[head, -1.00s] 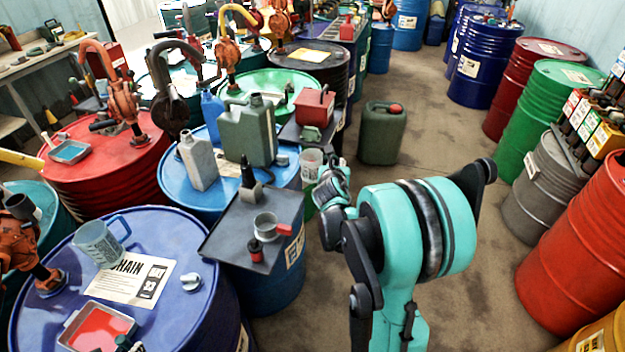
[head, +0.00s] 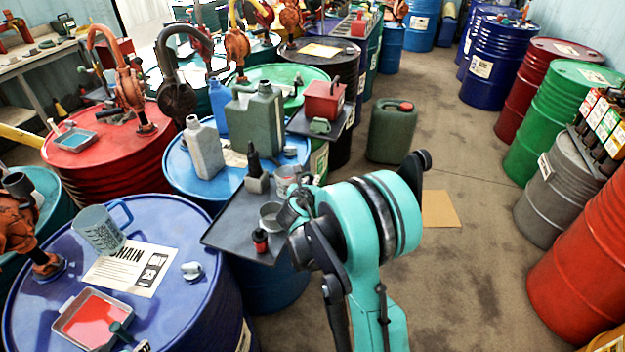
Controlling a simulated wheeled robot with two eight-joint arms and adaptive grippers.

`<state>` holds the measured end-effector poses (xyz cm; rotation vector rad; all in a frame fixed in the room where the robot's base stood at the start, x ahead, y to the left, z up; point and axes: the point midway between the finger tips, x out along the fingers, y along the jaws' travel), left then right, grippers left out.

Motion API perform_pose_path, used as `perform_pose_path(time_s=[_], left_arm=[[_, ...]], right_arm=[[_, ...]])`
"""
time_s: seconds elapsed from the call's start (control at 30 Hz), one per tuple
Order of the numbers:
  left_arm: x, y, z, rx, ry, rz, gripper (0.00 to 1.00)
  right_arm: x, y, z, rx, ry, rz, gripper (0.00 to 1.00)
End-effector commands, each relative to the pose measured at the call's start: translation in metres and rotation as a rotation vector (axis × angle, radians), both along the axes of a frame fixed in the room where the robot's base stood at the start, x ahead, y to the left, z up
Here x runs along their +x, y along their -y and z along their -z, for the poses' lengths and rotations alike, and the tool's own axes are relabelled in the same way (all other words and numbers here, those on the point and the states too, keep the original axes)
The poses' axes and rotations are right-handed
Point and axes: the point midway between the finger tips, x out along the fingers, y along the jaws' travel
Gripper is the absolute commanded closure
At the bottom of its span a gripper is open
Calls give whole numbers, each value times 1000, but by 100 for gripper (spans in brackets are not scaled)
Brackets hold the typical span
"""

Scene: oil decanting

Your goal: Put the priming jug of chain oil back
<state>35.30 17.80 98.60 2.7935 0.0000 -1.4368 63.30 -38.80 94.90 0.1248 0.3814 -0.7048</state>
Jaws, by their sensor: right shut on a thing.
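My right gripper (head: 296,200) is at the back right of the dark grey tray (head: 228,238). It is shut on a pale jug (head: 286,177), which is mostly hidden by the gripper and its wrist. I cannot tell whether the jug touches the tray. The pictures do not show which jug is the priming jug. My left gripper is not in view.
The tray carries a grey metal cup (head: 270,214), a small red-and-black item (head: 260,240) and a dark spouted piece (head: 255,172). A grey bottle (head: 204,150) and green can (head: 257,125) stand behind. A dark green jerrycan (head: 391,130) is on the floor. The tray's front left is clear.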

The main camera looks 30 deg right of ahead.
Motion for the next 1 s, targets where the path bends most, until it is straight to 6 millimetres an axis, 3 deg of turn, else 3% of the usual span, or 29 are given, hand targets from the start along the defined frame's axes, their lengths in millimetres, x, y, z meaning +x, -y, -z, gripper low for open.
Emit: perform_pose_path(time_s=[0.2,0.23,0.3,0.67,1.0], left_arm=[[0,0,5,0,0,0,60],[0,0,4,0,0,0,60],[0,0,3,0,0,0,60],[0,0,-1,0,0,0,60],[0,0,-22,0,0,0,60]], right_arm=[[0,0,4,0,0,0,100],[0,0,4,0,0,0,84],[0,0,3,0,0,0,69],[0,0,2,0,0,0,69],[-41,-38,-15,-1,-1,-3,69]])
